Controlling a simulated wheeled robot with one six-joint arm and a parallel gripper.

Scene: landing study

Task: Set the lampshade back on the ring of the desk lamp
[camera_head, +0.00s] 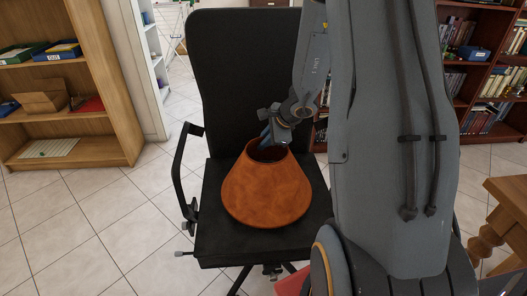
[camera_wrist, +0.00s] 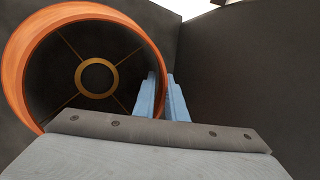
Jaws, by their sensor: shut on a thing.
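The lampshade (camera_head: 267,190) is an orange-brown cone with its narrow opening up, on or just above the seat of a black office chair. In the wrist view I look into the lampshade (camera_wrist: 137,20) and see its dark inside, with a brass ring on thin spokes (camera_wrist: 97,77). My gripper (camera_head: 268,138) is at the shade's top rim. In the wrist view the blue fingers of my gripper (camera_wrist: 163,95) are shut on the rim at its right side, one inside and one outside. The desk lamp is not in view.
The office chair (camera_head: 238,60) has a tall backrest behind the shade and an armrest (camera_head: 180,165) at the left. A wooden shelf (camera_head: 125,90) stands at the left, bookshelves (camera_head: 475,85) at the back right, a wooden table (camera_head: 510,195) at the right. Tiled floor at the left is clear.

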